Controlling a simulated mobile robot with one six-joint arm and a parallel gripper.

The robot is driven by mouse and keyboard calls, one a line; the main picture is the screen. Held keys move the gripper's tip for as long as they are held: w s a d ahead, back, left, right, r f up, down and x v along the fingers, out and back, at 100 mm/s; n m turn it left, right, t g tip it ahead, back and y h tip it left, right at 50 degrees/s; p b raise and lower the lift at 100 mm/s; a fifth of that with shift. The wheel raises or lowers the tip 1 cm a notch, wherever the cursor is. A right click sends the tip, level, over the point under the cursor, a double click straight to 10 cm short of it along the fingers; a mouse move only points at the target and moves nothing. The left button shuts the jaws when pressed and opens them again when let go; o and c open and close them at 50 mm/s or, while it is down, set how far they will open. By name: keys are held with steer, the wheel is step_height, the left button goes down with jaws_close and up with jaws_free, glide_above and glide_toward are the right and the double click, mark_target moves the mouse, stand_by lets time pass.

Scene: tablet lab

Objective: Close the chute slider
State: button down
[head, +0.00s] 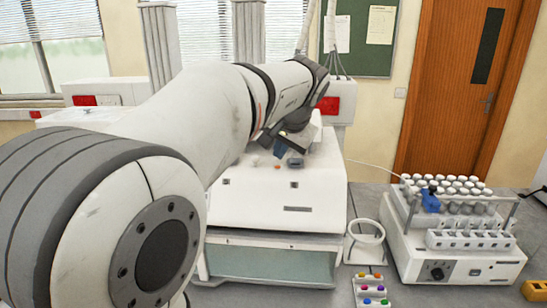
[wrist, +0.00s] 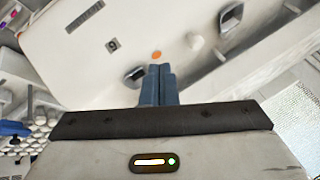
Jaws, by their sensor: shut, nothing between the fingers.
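The white machine (head: 275,205) stands at the middle of the head view and fills the upper part of the wrist view (wrist: 120,25). Its top has an orange button (head: 277,166), a dark grey metal part (head: 295,162) and a white knob (wrist: 195,40). I cannot tell which part is the chute slider. My gripper (head: 280,152) is over the machine's top, with its blue-grey fingers shut together and empty. In the wrist view the fingertips (wrist: 160,68) appear just below the orange button (wrist: 156,54), beside the grey part (wrist: 134,78). Contact cannot be told.
My arm hides the machine's left and back. A white ring stand (head: 365,240) and a tray of coloured pieces (head: 371,289) stand to its right. Further right is a tube rack device (head: 455,250) with a blue clip (head: 430,201). A yellow object (head: 536,290) lies front right.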

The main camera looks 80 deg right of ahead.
steer(key=v, duration=0.7)
steer(key=shift+w+a+r+b, duration=0.15)
steer(key=shift+w+r+b, duration=0.1)
steer(key=shift+b, duration=0.15)
steer(key=shift+w, duration=0.1)
